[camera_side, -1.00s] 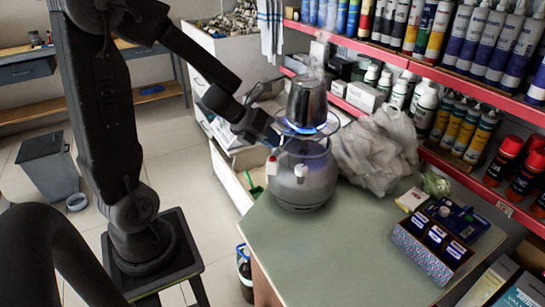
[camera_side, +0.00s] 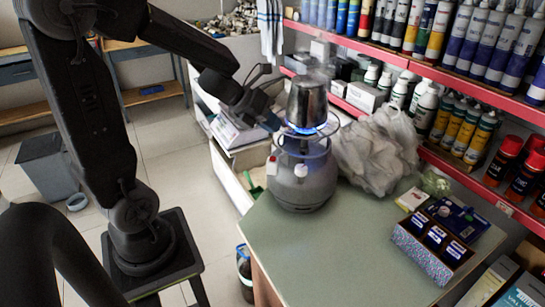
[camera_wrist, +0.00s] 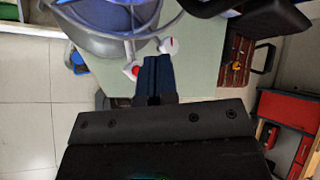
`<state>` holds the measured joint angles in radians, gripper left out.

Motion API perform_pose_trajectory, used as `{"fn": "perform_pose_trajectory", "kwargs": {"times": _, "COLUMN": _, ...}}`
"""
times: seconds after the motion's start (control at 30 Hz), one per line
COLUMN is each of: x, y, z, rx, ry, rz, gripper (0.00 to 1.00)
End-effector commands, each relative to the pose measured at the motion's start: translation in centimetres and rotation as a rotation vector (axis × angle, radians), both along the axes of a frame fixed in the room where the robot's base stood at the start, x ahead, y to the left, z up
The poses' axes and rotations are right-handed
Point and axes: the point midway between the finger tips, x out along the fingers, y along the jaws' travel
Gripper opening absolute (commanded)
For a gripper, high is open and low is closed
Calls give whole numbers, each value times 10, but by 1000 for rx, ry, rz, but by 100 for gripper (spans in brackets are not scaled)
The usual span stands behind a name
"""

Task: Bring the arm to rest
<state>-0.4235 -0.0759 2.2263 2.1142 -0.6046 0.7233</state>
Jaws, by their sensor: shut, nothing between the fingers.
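My gripper (camera_side: 272,122) is in the air just left of the gas burner, its fingertips near the left side of the burner ring. In the wrist view its fingers (camera_wrist: 154,72) are together and hold nothing. A metal pot (camera_side: 307,100) stands upright on the burner, with steam above it and a blue flame under it. The burner sits on a grey gas cylinder (camera_side: 302,182) on the bench. A red knob (camera_wrist: 131,70) and a white knob (camera_wrist: 168,46) show close to the fingertips in the wrist view. I cannot tell whether the fingers touch anything.
The green bench top (camera_side: 330,250) is clear in front. A plastic bag (camera_side: 375,155) lies right of the cylinder, and a patterned box (camera_side: 432,245) stands at the right. Red shelves (camera_side: 470,88) with bottles line the back. A scale (camera_side: 240,132) lies behind my gripper.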

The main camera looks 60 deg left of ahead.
Motion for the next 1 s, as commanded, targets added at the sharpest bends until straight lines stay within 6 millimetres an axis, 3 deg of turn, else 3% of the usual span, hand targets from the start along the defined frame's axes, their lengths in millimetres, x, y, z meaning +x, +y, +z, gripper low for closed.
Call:
{"fn": "perform_pose_trajectory", "kwargs": {"times": 0.27, "x": 6, "y": -4, "z": 10, "rx": -37, "ry": -50, "rz": 84, "gripper": 0}}
{"fn": "perform_pose_trajectory", "kwargs": {"times": 0.4, "x": 17, "y": -12, "z": 40, "rx": -173, "ry": -181, "rz": 339, "gripper": 0}}
{"fn": "perform_pose_trajectory", "kwargs": {"times": 0.53, "x": 15, "y": -16, "z": 68, "rx": -388, "ry": -294, "rz": 665, "gripper": 0}}
{"fn": "perform_pose_trajectory", "kwargs": {"times": 0.77, "x": -22, "y": -29, "z": 85, "rx": -837, "ry": -318, "rz": 1231, "gripper": 0}}
{"fn": "perform_pose_trajectory", "kwargs": {"times": 1.0, "x": -86, "y": -76, "z": 68, "rx": -1268, "ry": -47, "rz": 1772, "gripper": 0}}
